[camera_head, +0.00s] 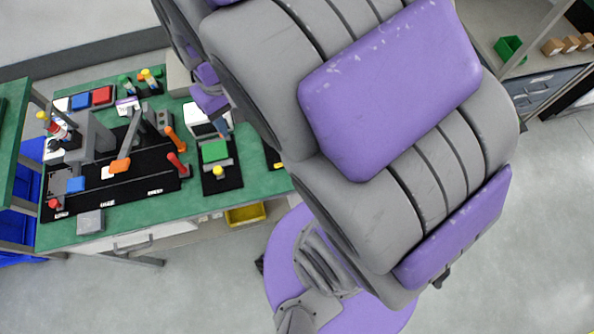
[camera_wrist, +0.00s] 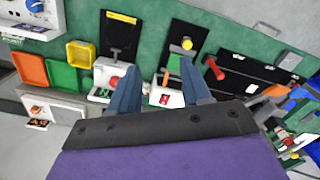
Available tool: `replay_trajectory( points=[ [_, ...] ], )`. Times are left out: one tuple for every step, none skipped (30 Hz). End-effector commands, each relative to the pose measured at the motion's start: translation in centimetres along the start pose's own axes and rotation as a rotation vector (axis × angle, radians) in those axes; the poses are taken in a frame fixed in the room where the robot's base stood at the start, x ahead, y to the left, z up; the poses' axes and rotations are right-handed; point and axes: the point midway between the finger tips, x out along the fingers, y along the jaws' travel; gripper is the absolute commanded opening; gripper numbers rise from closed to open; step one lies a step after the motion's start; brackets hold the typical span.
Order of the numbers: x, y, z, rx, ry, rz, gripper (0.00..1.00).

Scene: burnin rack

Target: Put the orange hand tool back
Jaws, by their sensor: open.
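In the wrist view my gripper (camera_wrist: 160,70) shows two blue-grey fingers, spread apart with nothing gripped. A small upright orange piece (camera_wrist: 165,79) shows between the fingertips, above a white box (camera_wrist: 166,98) with a red face; I cannot tell if they touch it. In the head view an orange handle (camera_head: 174,139) stands tilted at the right of the long black mat, left of the white box (camera_head: 205,118). An orange-topped lever (camera_head: 120,166) is on that mat too. Which orange piece is the hand tool is unclear. My arm hides part of the bench in the head view.
The green bench (camera_head: 150,212) is crowded. A red lever (camera_head: 177,166) and a green block (camera_head: 214,150) with a yellow knob are close by. Orange (camera_wrist: 31,69), green (camera_wrist: 61,76) and yellow (camera_wrist: 81,53) trays are left of my fingers in the wrist view.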

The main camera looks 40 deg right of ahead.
Motion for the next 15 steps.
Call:
replay_trajectory(
  points=[
    [-0.4, 0.3, 2.3, 0.018, -0.012, -0.005, 0.48],
    [-0.6, 0.5, 3.6, 0.03, -0.02, -0.006, 0.48],
    [-0.7, 0.7, 5.4, 0.043, -0.034, -0.007, 0.48],
    [-0.7, 0.8, 6.7, 0.052, -0.045, -0.008, 0.48],
    [-0.8, 0.8, 7.9, 0.062, -0.051, -0.009, 0.48],
    [-0.8, 0.9, 9.4, 0.071, -0.063, -0.01, 0.48],
    [-0.8, 1.0, 10.6, 0.078, -0.073, -0.011, 0.48],
    [-0.7, 1.0, 11.8, 0.084, -0.083, -0.009, 0.48],
    [-0.7, 1.1, 13.1, 0.09, -0.094, -0.009, 0.48],
    [-0.6, 1.1, 14.0, 0.094, -0.101, -0.008, 0.48],
    [-0.5, 1.1, 14.8, 0.098, -0.106, -0.007, 0.48],
    [-0.4, 1.1, 15.7, 0.102, -0.113, -0.006, 0.48],
    [-0.3, 1.1, 16.3, 0.105, -0.119, -0.006, 0.48],
    [-0.2, 1.1, 16.8, 0.106, -0.124, -0.005, 0.48],
    [-0.1, 1.1, 17.4, 0.108, -0.129, -0.004, 0.48]
  ],
)
